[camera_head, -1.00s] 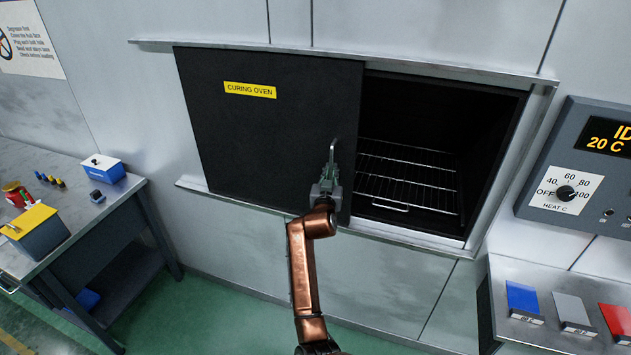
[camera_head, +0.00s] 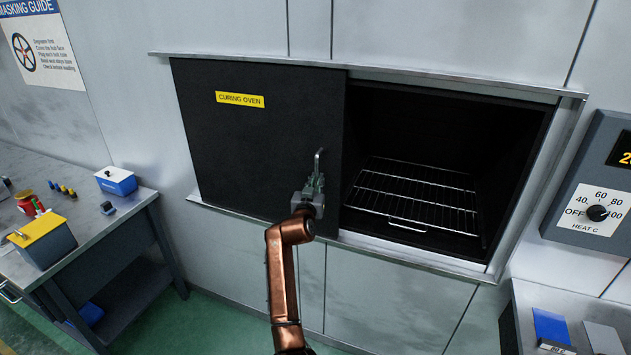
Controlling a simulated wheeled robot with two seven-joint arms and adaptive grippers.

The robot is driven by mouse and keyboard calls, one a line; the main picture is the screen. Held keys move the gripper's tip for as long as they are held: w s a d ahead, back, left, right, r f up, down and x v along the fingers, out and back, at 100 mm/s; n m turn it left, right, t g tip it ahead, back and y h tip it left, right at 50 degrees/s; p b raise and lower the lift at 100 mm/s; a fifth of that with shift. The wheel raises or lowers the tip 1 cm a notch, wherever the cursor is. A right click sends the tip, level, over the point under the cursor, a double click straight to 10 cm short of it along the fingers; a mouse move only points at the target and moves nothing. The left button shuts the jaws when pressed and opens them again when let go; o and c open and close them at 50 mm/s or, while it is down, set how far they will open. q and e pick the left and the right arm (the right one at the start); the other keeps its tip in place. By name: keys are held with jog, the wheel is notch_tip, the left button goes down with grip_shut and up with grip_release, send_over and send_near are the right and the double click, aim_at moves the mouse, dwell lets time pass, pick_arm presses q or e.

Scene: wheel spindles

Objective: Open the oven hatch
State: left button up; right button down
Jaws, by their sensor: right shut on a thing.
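The oven hatch (camera_head: 250,150) is a black sliding panel with a yellow "CURING OVEN" label (camera_head: 239,99). It stands to the left, and the oven cavity (camera_head: 430,125) shows open on the right with a wire rack (camera_head: 415,195) inside. My right gripper (camera_head: 316,180) is shut on the upright metal handle (camera_head: 319,162) near the hatch's right edge. The gripper partly hides the handle's lower part. My left gripper is not in view.
Metal rails run above (camera_head: 230,54) and below (camera_head: 245,216) the hatch. A control box with a heat dial (camera_head: 597,213) is on the wall at right. A workbench (camera_head: 125,215) with a yellow-topped box (camera_head: 45,243) stands at left. A shelf with coloured blocks is at lower right.

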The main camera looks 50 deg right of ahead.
jog(key=c, duration=2)
grip_release()
jog(key=v, duration=1.2)
